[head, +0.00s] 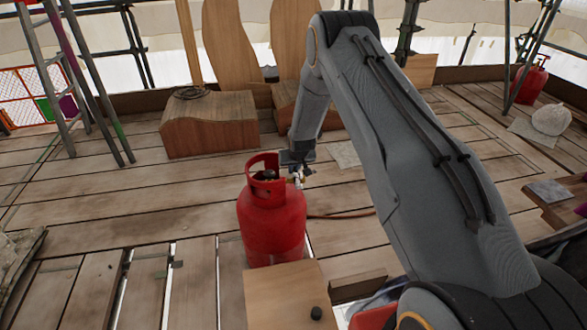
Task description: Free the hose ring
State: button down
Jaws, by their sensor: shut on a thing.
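A red gas cylinder (272,222) stands upright on the plank floor, with a red collar around its top valve. My gripper (299,174) is at the right side of the collar, shut on the small pale hose ring at the cylinder's fitting. The ring is mostly hidden by the jaws and too small to make out clearly. A reddish-brown hose (342,215) lies along the floor to the right of the cylinder. Its run up to the fitting is not clearly visible.
A wooden box (285,297) with a black knob stands in front of the cylinder. Wooden blocks (209,125) with tall panels stand behind. Gaps show between the front planks. Scaffold poles (85,90) rise at the left. Open floor lies left of the cylinder.

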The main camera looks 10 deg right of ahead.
jog(key=c, duration=1.8)
grip_release()
jog(key=shift+c, duration=0.2)
jog(key=v, duration=0.8)
